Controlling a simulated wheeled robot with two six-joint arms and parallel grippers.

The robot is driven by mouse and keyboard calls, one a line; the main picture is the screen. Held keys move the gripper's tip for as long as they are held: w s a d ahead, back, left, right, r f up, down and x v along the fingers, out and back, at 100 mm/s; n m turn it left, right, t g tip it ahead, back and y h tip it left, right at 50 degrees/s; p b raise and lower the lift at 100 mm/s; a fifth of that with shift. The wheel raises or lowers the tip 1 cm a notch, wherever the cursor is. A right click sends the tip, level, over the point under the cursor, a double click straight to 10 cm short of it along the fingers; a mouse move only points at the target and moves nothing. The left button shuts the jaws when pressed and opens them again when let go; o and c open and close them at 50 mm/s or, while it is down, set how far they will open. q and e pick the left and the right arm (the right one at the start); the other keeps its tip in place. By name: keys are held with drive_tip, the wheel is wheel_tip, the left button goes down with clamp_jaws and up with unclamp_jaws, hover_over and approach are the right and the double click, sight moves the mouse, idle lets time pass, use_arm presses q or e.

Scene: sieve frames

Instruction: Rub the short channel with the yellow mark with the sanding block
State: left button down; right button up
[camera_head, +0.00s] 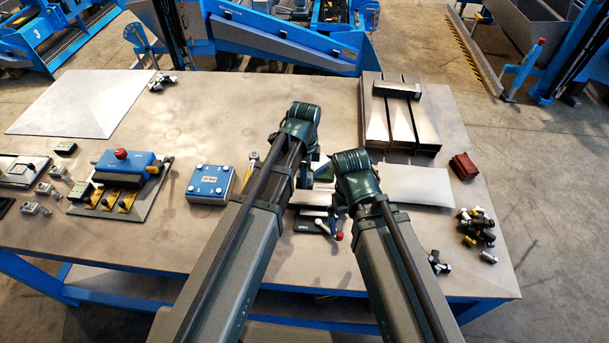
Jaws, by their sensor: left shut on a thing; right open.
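My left arm (300,125) and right arm (355,170) reach over the middle of the table. Their links cover both grippers, so I see no fingertips and nothing held. Between the arms, parts of a fixture show, with pale metal pieces (309,197) and a lever with a red knob (339,236). I cannot make out a short channel with a yellow mark there. A small yellow-tipped item (253,160) shows just left of my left arm. I cannot identify the sanding block for sure.
A rack of long metal pieces (375,120) stands at the back right, with a grey plate (425,186), dark red block (463,166) and loose fittings (476,230) nearer. A blue box (209,183) and blue clamp device (125,165) stand left. The back middle is clear.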

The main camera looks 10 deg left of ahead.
use_arm(q)
wheel_tip(320, 180, up, 3)
drive_tip(key=p, duration=0.3)
drive_tip(key=shift+r, duration=0.1)
idle(0.4)
